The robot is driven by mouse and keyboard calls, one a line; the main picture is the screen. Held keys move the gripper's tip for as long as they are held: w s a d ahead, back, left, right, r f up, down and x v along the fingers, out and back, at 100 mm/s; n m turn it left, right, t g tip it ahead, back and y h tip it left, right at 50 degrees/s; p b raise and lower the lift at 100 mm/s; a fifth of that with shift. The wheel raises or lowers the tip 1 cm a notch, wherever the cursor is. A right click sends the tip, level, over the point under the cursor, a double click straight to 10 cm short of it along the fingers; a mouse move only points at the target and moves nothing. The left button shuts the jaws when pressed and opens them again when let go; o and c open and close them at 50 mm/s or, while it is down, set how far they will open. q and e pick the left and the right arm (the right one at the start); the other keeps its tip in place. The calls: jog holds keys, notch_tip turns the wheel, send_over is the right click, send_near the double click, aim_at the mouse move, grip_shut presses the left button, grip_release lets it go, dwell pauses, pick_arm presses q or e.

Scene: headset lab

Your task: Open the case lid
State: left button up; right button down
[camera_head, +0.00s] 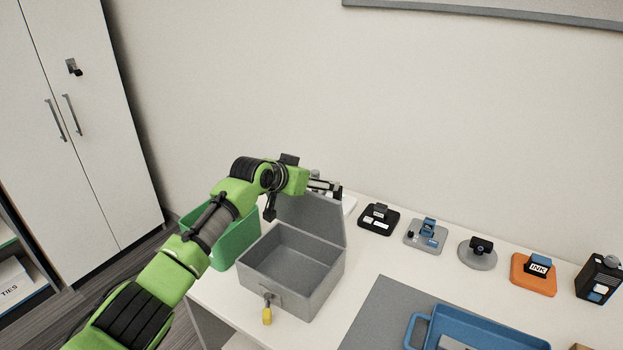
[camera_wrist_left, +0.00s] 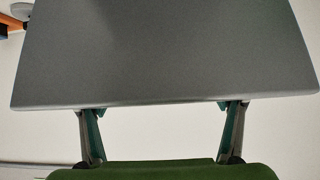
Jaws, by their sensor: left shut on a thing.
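The grey case (camera_head: 290,268) stands on the white table with its inside showing, empty as far as I can see. Its lid (camera_head: 318,215) is raised at the back, roughly upright. My left gripper (camera_head: 330,188) is at the lid's top edge. In the left wrist view the grey lid (camera_wrist_left: 165,50) fills the upper part, and the left gripper's fingers (camera_wrist_left: 162,118) meet its edge, shut on it. The fingertips are partly hidden by the lid. My right gripper is not in view.
A green bin (camera_head: 235,243) stands left of the case, beneath my arm. A blue tray (camera_head: 480,330) lies at front right, on or by a grey mat (camera_head: 385,318).

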pick_arm(q)
jog(key=o, duration=1.3)
jog(key=shift+o, duration=1.3)
jog(key=shift+w+f, duration=0.1)
jog(key=shift+f, duration=0.05)
jog(key=v, duration=1.2)
